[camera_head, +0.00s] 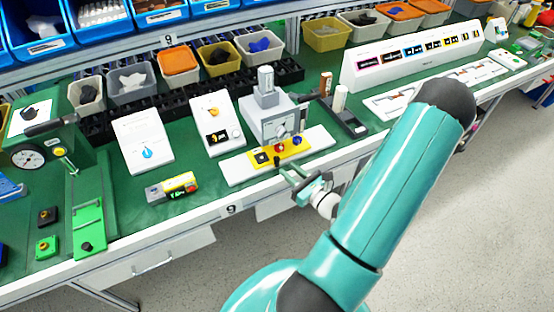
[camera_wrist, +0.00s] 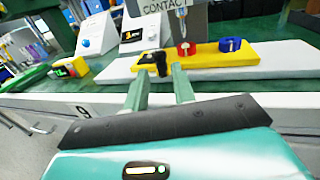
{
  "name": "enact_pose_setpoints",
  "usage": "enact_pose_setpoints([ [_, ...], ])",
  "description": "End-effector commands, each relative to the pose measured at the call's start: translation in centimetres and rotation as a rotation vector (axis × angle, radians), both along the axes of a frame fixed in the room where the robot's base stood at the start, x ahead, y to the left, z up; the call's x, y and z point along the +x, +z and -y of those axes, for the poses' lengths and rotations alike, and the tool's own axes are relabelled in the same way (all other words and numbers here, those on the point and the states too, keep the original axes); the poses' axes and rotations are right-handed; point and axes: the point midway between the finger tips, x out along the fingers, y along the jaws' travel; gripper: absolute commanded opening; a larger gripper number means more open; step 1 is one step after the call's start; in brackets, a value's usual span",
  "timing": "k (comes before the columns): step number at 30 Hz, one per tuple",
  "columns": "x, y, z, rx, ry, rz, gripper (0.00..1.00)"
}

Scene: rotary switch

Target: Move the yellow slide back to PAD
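The yellow slide (camera_head: 262,158) lies on a long white base (camera_head: 318,140) in front of a grey press-like device (camera_head: 270,115). It carries a black piece at its left, a red one in the middle and a blue one at its right. In the wrist view the yellow slide (camera_wrist: 207,60) and white base (camera_wrist: 275,68) are just beyond my gripper (camera_wrist: 160,70). My gripper is open, its fingers apart and empty. The black piece (camera_wrist: 152,60) appears between and beyond the fingertips. In the head view my gripper (camera_head: 291,173) is at the table's front edge. No PAD label is readable.
A white panel with a blue knob (camera_head: 143,140) and another with an orange knob (camera_head: 216,122) stand left of the device. A small yellow-and-grey button box (camera_head: 172,187) lies near the front edge. A black-based stand (camera_head: 348,122) is at the right.

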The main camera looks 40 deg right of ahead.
Motion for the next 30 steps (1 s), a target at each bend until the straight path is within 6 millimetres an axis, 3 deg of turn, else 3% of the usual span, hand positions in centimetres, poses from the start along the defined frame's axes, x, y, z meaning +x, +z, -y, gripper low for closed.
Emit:
enact_pose_setpoints([
  [6, 4.2, 0.0, 0.1, -0.001, 0.002, 0.001, 0.26],
  [12, 6.3, 0.0, 0.1, -0.001, 0.002, 0.001, 0.26],
  [21, 6.7, 0.0, 0.2, -0.001, 0.0, 0.0, 0.26],
  [22, 6.6, 0.0, 0.2, -0.001, 0.0, 0.0, 0.24],
  [26, 6.6, 0.0, 0.2, -0.001, 0.0, 0.0, 0.0],
  [30, 6.6, 0.0, 0.2, -0.001, 0.0, 0.0, 0.0],
])
